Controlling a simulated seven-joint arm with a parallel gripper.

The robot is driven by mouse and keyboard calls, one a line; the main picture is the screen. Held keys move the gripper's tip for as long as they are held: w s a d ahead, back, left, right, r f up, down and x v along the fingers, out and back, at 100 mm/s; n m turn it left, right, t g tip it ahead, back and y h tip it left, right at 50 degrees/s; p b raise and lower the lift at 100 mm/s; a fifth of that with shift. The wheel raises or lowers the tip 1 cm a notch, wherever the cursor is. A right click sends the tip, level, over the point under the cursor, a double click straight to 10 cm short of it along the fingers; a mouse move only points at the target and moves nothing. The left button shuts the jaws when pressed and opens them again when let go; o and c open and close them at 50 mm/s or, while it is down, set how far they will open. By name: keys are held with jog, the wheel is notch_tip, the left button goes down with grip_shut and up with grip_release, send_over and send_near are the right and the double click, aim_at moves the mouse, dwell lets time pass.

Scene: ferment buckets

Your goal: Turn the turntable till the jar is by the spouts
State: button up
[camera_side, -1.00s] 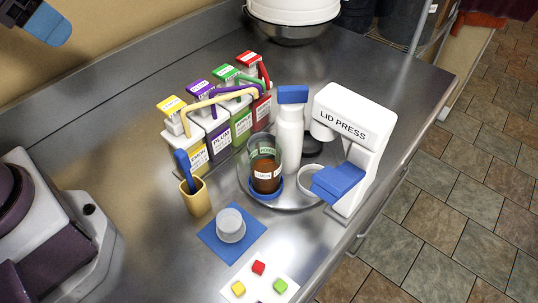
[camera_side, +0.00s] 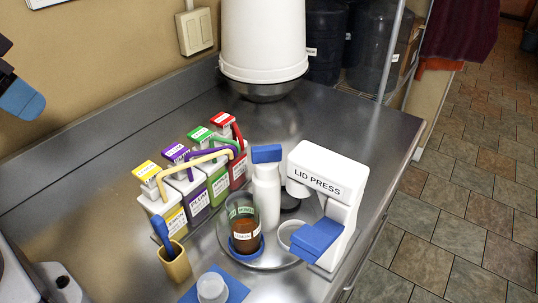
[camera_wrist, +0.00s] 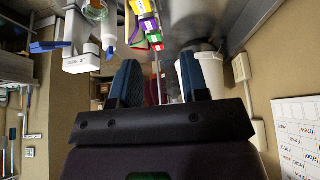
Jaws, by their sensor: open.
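The clear jar (camera_side: 245,218) with brown contents stands upright in a blue ring on the round metal turntable (camera_side: 274,257), at its front left. The turntable also bears a white bottle (camera_side: 266,203) with a blue top. Four-coloured dispensers with spouts (camera_side: 208,156) in yellow, purple, green and red stand left of and behind the jar. The jar's label is too small to read surely. My gripper (camera_wrist: 162,82) is open and empty in the wrist view, far from the turntable. Only a blue fingertip part shows at the far left of the side view.
A white lid press (camera_side: 325,185) with a blue handle (camera_side: 316,238) stands at the turntable's right. A yellow holder (camera_side: 175,262) stands front left, near a blue mat (camera_side: 236,290) with a clear cup (camera_side: 212,287). A large white bucket (camera_side: 262,40) stands behind. The back counter is mostly clear.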

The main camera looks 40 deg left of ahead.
jog(key=w+d+f+g, duration=0.1)
jog(key=w+f, duration=0.1)
jog(key=m+g, duration=0.5)
jog(key=m, duration=0.3)
send_near(267, 147)
jog(key=shift+s+a, duration=0.3)
jog(key=shift+s, duration=0.25)
jog(key=shift+s+a, duration=0.25)
jog(key=shift+s, duration=0.3)
jog(key=shift+m, duration=0.5)
jog(key=f, duration=0.3)
jog(key=w+f, duration=0.1)
jog(key=f, duration=0.3)
jog(key=w+d+f, duration=0.1)
jog(key=f, duration=0.2)
jog(key=shift+f, duration=0.2)
grip_shut()
